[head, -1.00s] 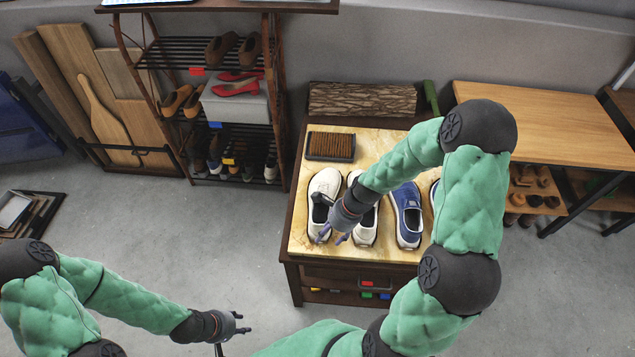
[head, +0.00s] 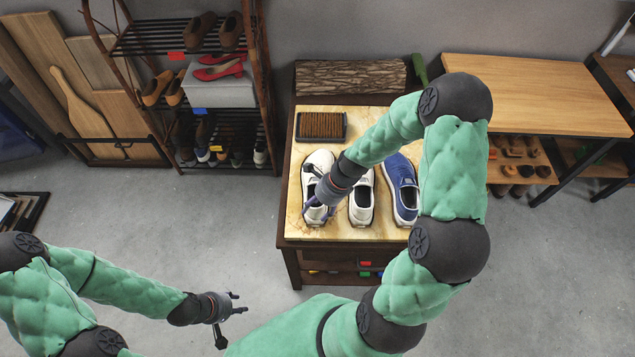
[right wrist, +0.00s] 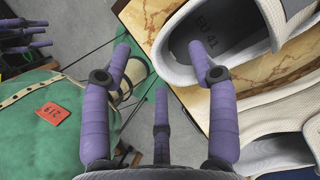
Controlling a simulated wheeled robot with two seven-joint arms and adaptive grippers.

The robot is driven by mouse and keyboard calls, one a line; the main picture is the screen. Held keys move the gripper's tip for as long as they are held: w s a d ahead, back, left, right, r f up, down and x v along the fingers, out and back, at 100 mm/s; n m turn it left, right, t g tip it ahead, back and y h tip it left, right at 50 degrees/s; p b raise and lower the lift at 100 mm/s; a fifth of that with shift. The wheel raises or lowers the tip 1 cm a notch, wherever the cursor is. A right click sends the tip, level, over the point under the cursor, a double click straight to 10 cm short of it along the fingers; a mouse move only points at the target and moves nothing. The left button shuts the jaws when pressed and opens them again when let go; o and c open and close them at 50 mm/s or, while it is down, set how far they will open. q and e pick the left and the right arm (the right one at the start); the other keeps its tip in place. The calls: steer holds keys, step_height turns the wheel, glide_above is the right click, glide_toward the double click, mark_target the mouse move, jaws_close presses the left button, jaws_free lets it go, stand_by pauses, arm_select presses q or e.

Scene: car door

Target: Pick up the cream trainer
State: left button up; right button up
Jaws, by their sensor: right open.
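A cream trainer (head: 319,162) stands leftmost on the workbench top, toe toward the back. A second pale shoe (head: 361,207) stands to its right. My right gripper (head: 312,190) is open over the heel opening of the leftmost trainer and hides part of it. In the right wrist view a cream shoe opening (right wrist: 205,38) with "EU 41" on its insole is at upper right. One purple finger of the right gripper (right wrist: 162,72) overlaps this opening, the others are outside the shoe; I cannot tell whether any touches. My left gripper (head: 238,303) is open and empty, low over the floor.
A blue shoe (head: 402,178) stands right of the pale ones. A shoe rack (head: 184,165) stands at left, a wooden table (head: 530,90) at right. The floor around the left gripper is clear.

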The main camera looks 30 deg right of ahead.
steer(key=b+x, duration=0.1)
steer(key=x, duration=0.3)
steer(key=shift+d+b, duration=0.2)
steer(key=shift+b, duration=0.1)
jaws_close()
steer(key=shift+r, duration=0.1)
